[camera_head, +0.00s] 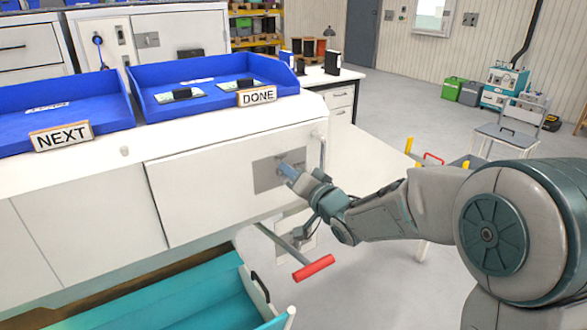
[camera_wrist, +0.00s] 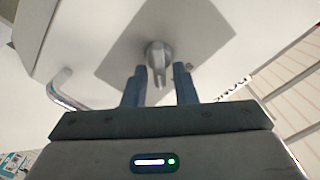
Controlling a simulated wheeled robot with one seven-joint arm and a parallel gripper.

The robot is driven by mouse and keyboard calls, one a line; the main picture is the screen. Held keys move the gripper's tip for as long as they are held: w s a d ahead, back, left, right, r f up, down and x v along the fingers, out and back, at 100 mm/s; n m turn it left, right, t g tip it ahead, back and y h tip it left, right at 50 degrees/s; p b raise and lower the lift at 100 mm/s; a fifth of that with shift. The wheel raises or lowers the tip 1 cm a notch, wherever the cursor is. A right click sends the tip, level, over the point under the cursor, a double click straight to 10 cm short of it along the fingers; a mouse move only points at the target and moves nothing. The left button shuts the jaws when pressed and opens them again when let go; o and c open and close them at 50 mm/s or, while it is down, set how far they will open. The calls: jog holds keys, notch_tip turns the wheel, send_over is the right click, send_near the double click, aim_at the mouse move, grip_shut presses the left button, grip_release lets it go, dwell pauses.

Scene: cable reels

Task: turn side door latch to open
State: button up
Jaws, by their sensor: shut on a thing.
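The side door (camera_head: 200,205) is a white panel on the front of the cabinet, and it looks closed. A grey metal plate (camera_head: 264,178) sits near its right end. My gripper (camera_head: 287,170) reaches it from the right and covers most of the latch in the head view. In the wrist view the latch (camera_wrist: 158,57) is a small grey knob with a lever on the plate (camera_wrist: 195,35). My gripper's two blue-grey fingers (camera_wrist: 158,84) stand on either side of the lever, shut on it. The contact itself is hard to see.
A bent metal handle (camera_head: 322,150) is right of the door, also in the wrist view (camera_wrist: 66,92). Below are a red-gripped lever (camera_head: 314,268) and an open teal bin (camera_head: 170,300). Blue trays marked NEXT (camera_head: 62,136) and DONE (camera_head: 257,96) stand on top.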

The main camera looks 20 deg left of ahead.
jog(key=shift+f+m+p, duration=0.2)
jog(key=shift+m+p, duration=1.1)
jog(key=shift+m, duration=1)
jog(key=shift+f+m+p, duration=0.15)
jog(key=shift+m+p, duration=1.1)
jog(key=shift+m, duration=1.05)
jog(key=o, duration=0.7)
jog(key=shift+a, duration=0.1)
jog(key=shift+c, duration=0.2)
jog(key=shift+d, duration=0.2)
jog(key=v, duration=1.3)
jog(key=shift+s+d, duration=0.2)
jog(key=shift+d, duration=0.05)
